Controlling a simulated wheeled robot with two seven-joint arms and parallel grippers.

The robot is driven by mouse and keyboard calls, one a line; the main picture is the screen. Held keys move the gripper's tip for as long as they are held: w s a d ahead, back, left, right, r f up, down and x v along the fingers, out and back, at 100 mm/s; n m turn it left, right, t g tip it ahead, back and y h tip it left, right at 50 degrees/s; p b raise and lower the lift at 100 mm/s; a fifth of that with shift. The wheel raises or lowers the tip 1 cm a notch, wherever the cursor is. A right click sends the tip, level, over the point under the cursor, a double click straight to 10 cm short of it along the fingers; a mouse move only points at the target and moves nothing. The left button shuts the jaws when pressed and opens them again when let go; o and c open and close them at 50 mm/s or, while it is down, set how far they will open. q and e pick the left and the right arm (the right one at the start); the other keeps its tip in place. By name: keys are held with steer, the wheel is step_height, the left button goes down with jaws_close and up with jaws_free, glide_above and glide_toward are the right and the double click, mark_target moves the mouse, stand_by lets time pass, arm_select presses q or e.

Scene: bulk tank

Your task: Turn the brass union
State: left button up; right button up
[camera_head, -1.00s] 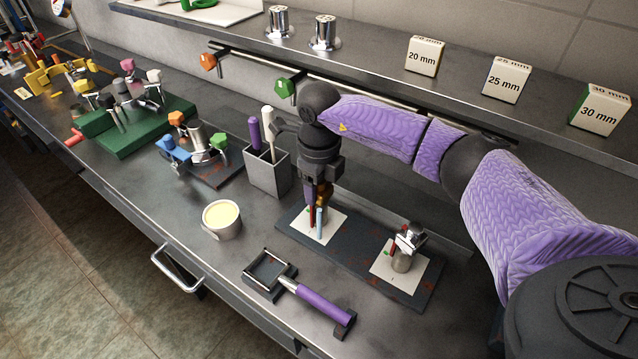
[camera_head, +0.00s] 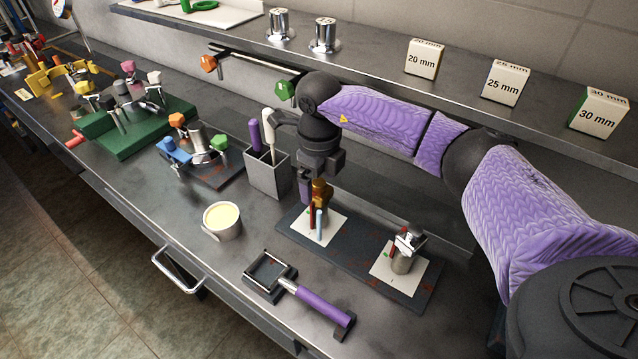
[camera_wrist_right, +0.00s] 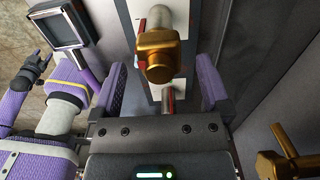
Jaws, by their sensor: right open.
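The brass union (camera_head: 320,190) tops an upright fitting on a white pad of the dark plate (camera_head: 352,252). In the right wrist view the brass union (camera_wrist_right: 160,56) shows large, upper middle, on a pale round stem. My right gripper (camera_head: 306,189) is upright beside and partly behind the union. In the wrist view its two purple fingers (camera_wrist_right: 162,66) are wide apart, with the union in the gap ahead of them. I cannot tell whether they touch it.
A second metal fitting (camera_head: 407,247) stands on the plate's right pad. A grey holder (camera_head: 268,176) with handles stands close left of the gripper. A cup (camera_head: 222,222) and a square pan with a purple handle (camera_head: 318,304) lie in front. The shelf (camera_head: 372,68) runs behind.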

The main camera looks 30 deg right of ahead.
mark_target(319, 182)
step_height(319, 182, up, 8)
steer(key=shift+p, duration=0.55)
